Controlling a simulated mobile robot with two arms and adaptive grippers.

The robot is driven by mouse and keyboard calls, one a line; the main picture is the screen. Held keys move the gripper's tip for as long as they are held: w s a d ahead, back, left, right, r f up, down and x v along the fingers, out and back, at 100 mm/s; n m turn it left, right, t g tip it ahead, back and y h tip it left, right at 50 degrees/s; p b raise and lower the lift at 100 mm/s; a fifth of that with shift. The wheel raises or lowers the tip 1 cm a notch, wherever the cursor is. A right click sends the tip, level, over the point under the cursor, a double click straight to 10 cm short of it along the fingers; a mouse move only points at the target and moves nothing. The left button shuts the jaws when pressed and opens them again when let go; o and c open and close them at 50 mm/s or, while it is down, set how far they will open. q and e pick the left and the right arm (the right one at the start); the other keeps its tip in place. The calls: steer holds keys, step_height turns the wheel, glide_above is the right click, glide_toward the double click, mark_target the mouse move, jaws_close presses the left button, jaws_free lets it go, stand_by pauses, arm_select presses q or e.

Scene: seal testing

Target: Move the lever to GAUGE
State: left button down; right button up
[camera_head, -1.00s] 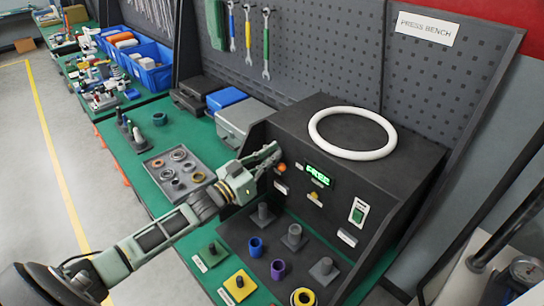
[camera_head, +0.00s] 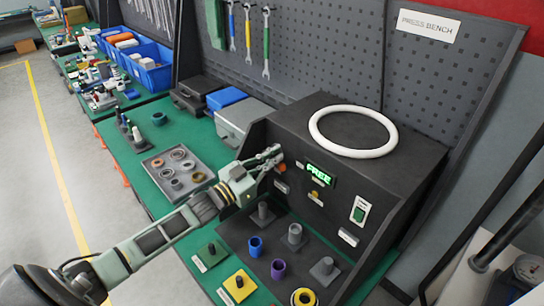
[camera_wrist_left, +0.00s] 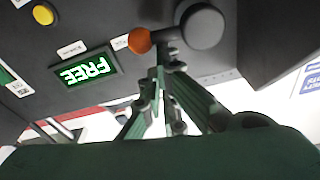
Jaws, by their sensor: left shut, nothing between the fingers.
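The black press box (camera_head: 330,190) has a green display (camera_head: 319,172) that reads FREE. In the left wrist view the orange knob (camera_wrist_left: 139,40) is on a short dark arm beside a round black hub (camera_wrist_left: 203,27). My left gripper (camera_head: 277,155) is shut and empty at the lever. In the wrist view its fingertips (camera_wrist_left: 167,55) are right by the lever arm between knob and hub; I cannot tell if they touch. The GAUGE label is not readable.
A yellow button (camera_head: 315,195) and a green switch (camera_head: 359,212) are on the panel. A white ring (camera_head: 352,152) lies on top of the box. Pegs and coloured rings stand on the black base (camera_head: 240,232) below. A grey case (camera_head: 243,118) stands behind the gripper.

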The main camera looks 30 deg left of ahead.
arm_select(q)
step_height(320, 180, down, 8)
steer(key=a+m+g+h+b, duration=0.1)
steer(key=m+g+b, duration=0.1)
steer(key=m+b, duration=0.7)
steer(key=m, duration=0.8)
steer(key=shift+w+f+b, duration=0.2)
steer(key=shift+f+b, duration=0.05)
steer(key=shift+b, duration=0.1)
steer(key=shift+a+m, duration=0.1)
steer(key=shift+m, duration=0.2)
